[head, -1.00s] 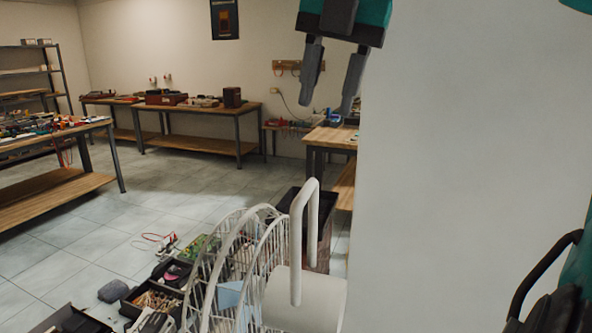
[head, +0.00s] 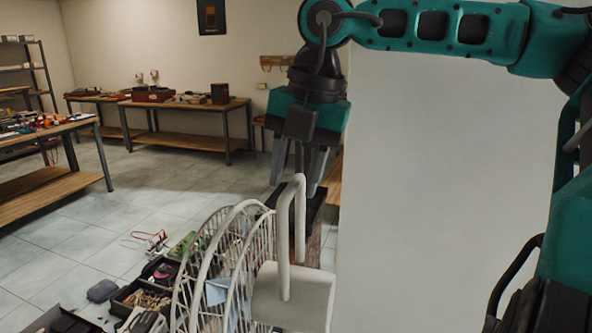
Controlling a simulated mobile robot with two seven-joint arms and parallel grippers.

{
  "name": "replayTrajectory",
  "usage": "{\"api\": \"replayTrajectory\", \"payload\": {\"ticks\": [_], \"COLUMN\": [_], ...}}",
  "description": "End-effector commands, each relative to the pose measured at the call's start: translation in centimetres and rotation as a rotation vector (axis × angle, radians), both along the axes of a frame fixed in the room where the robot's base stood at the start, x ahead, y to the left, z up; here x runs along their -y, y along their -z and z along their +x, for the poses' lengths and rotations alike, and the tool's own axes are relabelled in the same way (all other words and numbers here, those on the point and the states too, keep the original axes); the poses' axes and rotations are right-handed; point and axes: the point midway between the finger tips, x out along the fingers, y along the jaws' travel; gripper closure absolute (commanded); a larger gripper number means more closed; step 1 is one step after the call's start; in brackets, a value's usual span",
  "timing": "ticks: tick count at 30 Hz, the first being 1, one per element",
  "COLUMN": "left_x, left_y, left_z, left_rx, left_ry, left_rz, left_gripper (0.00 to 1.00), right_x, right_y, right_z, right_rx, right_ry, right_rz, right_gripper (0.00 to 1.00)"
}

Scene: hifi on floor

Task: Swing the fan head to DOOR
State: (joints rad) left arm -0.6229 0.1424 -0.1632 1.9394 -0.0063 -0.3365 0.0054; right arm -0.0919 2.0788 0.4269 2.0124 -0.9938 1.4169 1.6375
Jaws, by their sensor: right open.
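The fan head is at the bottom centre of the head view. Its white wire cage (head: 222,275) is at the left and its pale motor housing (head: 300,297) at the right. A white loop handle (head: 291,235) stands up from the housing. My right gripper (head: 296,182) points down with its fingers apart, just above and behind the top of the handle in the picture. Nothing shows between the fingers. Whether they touch the handle I cannot tell. My left gripper is not in view. No DOOR mark is visible.
A large white wall or panel (head: 440,190) fills the right side, close to my right arm. Open boxes of parts (head: 140,298) and a cable (head: 140,240) lie on the floor left of the fan. Workbenches (head: 185,108) stand at the back.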

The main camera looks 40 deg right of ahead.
Motion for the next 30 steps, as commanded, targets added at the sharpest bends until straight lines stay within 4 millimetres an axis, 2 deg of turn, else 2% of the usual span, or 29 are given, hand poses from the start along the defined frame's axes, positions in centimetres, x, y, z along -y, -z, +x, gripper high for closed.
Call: {"api": "replayTrajectory", "payload": {"ticks": [2, 15, 30], "left_x": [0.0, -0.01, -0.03], "left_y": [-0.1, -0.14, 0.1], "left_z": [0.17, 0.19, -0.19], "left_rx": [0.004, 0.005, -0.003], "left_ry": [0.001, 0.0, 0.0], "left_rz": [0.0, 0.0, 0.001], "left_gripper": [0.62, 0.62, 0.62], "right_x": [0.0, 0.01, 0.07], "right_y": [0.0, -0.04, -0.04], "right_z": [-0.01, -0.02, -0.06], "right_rx": [0.0, -0.001, 0.0], "right_ry": [0.0, -0.001, -0.001], "right_rz": [0.0, -0.001, 0.0], "right_gripper": [0.6, 1.0, 1.0]}}
